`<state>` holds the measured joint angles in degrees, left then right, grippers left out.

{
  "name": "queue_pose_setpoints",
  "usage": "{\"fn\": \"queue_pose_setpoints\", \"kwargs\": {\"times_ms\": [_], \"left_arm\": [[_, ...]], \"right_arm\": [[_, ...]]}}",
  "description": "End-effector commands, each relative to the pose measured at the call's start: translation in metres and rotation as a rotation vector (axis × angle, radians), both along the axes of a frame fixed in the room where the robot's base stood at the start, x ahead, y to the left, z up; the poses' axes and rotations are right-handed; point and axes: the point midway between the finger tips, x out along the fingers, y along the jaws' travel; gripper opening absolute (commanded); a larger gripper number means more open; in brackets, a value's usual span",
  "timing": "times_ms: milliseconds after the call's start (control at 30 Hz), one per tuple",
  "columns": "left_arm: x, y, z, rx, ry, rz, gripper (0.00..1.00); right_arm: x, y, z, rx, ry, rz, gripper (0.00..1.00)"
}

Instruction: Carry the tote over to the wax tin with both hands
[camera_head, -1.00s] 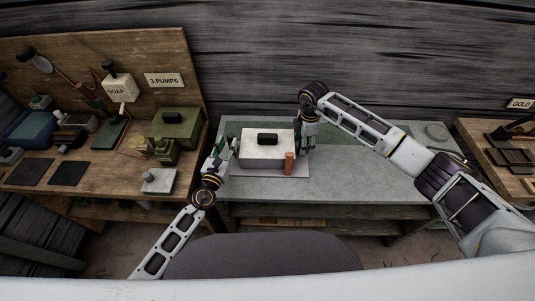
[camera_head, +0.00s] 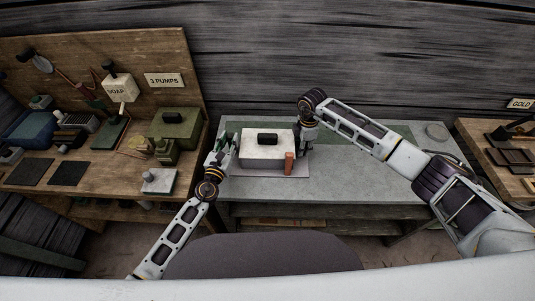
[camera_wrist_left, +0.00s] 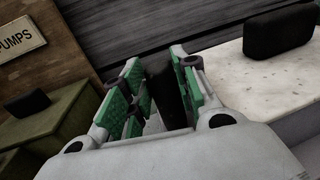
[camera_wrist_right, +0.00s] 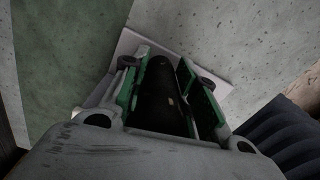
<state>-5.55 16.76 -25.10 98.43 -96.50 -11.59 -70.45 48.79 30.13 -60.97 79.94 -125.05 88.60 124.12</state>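The white tote (camera_head: 262,157) with a black grip on its lid stands on the grey bench; its top also shows in the left wrist view (camera_wrist_left: 262,88). My left gripper (camera_head: 222,146) is at the tote's left side. In the left wrist view its green-padded fingers (camera_wrist_left: 155,85) are apart, with a dark handle-like part between them. My right gripper (camera_head: 305,148) points down at the tote's right side. In the right wrist view its fingers (camera_wrist_right: 165,80) are apart around a dark rounded bar. Firm contact cannot be told. A round grey tin (camera_head: 437,132), apparently the wax tin, sits at the bench's right end.
A thin pale mat (camera_head: 240,170) lies under the tote. A reddish-brown upright block (camera_head: 289,164) stands at the tote's front right. The left workbench (camera_head: 110,185) is crowded. The grey bench (camera_head: 365,185) is clear between tote and tin.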

Motion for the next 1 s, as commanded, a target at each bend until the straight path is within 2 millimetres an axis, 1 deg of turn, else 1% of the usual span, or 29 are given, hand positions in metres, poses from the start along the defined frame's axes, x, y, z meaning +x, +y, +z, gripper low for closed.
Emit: {"fn": "queue_pose_setpoints", "kwargs": {"times_ms": [33,133,667,1000], "left_arm": [[0.0,0.0,0.0,0.0,0.0,0.0,0.0],[0.0,0.0,0.0,0.0,0.0,0.0,0.0],[0.0,0.0,0.003,0.0,-0.001,0.0,0.0],[0.0,0.0,0.013,0.0,-0.001,0.0,0.0]], "right_arm": [[0.0,0.0,0.0,0.0,0.0,0.0,0.12],[0.0,0.0,0.0,0.0,0.0,0.0,0.0],[0.001,0.0,0.003,0.0,-0.002,-0.001,0.0],[0.001,0.0,0.014,0.0,-0.002,-0.001,0.0]]}}
